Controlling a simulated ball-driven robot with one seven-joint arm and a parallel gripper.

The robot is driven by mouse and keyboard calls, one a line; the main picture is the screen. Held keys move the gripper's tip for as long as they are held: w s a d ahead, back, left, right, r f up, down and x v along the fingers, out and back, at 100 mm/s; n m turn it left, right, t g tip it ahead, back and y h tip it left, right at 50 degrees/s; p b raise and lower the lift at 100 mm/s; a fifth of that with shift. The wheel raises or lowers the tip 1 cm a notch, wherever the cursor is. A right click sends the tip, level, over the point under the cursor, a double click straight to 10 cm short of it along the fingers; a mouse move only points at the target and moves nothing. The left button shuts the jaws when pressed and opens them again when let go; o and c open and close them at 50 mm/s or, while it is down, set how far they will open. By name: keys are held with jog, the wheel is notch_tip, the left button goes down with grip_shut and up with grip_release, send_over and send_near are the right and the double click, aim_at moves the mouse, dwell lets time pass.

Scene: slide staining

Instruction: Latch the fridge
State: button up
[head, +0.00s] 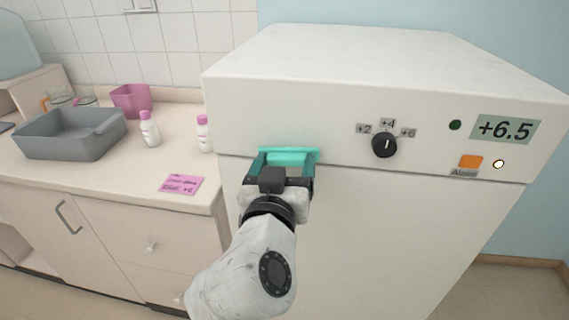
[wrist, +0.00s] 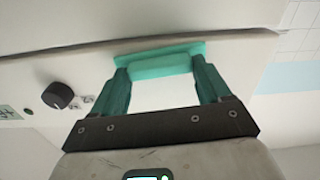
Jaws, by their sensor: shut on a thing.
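The white fridge (head: 400,235) stands at the right of the counter, its door front facing me; it also fills much of the wrist view (wrist: 50,65). A teal latch bar (head: 288,153) sits at the top left of the door, by the seam under the control panel. It shows in the wrist view (wrist: 160,64), between the fingertips. My gripper (head: 286,166) is at the latch with its two teal fingers, shut on it. The fingers in the wrist view (wrist: 160,75) reach up to the bar. I cannot tell whether the latch is engaged.
The panel has a black dial (head: 385,145) at +4, a +6.5 display (head: 505,129) and an orange alarm button (head: 470,162). On the left counter are a grey basin (head: 70,147), pink-capped bottles (head: 150,130), a pink tub (head: 131,100) and a pink note (head: 182,185).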

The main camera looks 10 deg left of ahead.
jog(key=n+p, duration=0.1)
jog(key=n, duration=0.3)
jog(key=shift+r, duration=0.1)
jog(key=n+p, duration=0.2)
jog(key=n, duration=0.2)
jog(key=shift+a+n+p, duration=0.15)
jog(key=shift+n+p, duration=0.25)
jog(key=n+p, duration=0.2)
jog(key=n, duration=0.2)
jog(key=shift+p, duration=0.35)
jog(key=shift+a+f+n+p, duration=0.15)
jog(key=shift+n+p, duration=0.35)
jog(key=shift+n, duration=0.55)
jog(key=shift+d+f+n+p, duration=0.15)
jog(key=shift+n+p, duration=0.35)
jog(key=shift+n, duration=0.55)
jog(key=shift+a+f, duration=0.1)
jog(key=shift+a, duration=0.05)
jog(key=o, duration=1)
jog(key=shift+s, duration=0.1)
jog(key=s+b, duration=0.1)
jog(key=s, duration=0.9)
jog(key=shift+s+a+b, duration=0.15)
jog(key=shift+s+b, duration=0.2)
